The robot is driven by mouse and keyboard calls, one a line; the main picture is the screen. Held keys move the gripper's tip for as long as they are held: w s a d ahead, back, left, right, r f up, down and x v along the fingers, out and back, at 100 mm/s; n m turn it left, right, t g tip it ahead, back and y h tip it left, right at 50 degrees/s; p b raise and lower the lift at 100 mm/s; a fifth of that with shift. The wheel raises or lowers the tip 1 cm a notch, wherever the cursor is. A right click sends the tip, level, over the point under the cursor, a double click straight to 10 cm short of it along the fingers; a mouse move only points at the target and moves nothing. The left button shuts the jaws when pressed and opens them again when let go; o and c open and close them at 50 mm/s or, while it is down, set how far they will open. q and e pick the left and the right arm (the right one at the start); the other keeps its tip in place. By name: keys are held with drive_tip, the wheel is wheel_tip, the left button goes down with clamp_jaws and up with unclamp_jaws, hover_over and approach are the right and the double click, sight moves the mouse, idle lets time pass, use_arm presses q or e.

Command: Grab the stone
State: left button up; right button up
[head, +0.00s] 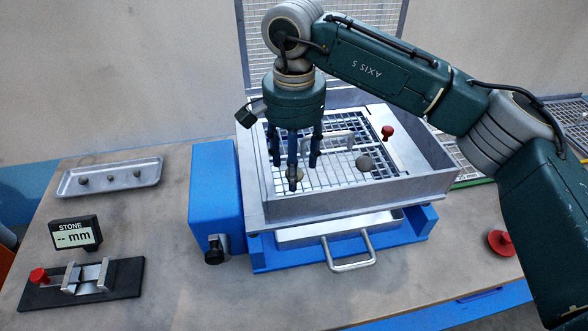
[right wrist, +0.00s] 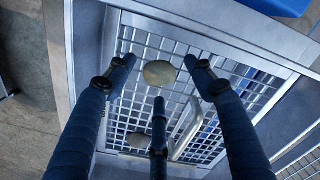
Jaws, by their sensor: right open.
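My right gripper (head: 294,170) has three dark fingers, spread open and pointing down over the sieve's mesh (head: 330,178) in the head view. A brownish stone (head: 299,176) shows partly behind its fingers. In the right wrist view a pale oval stone (right wrist: 159,73) shows between the open fingertips of the gripper (right wrist: 161,76), with no clear contact. My left gripper is not in view.
The sieve's metal frame (head: 375,197) walls in the mesh. A bar handle (head: 335,139) rises from the mesh and a red knob (head: 387,131) stands to the right. At left are a tray (head: 148,177) with several small stones, a display (head: 75,234) and a clamp gauge (head: 88,277).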

drive_tip(key=shift+f, duration=0.7)
drive_tip(key=c, duration=1.3)
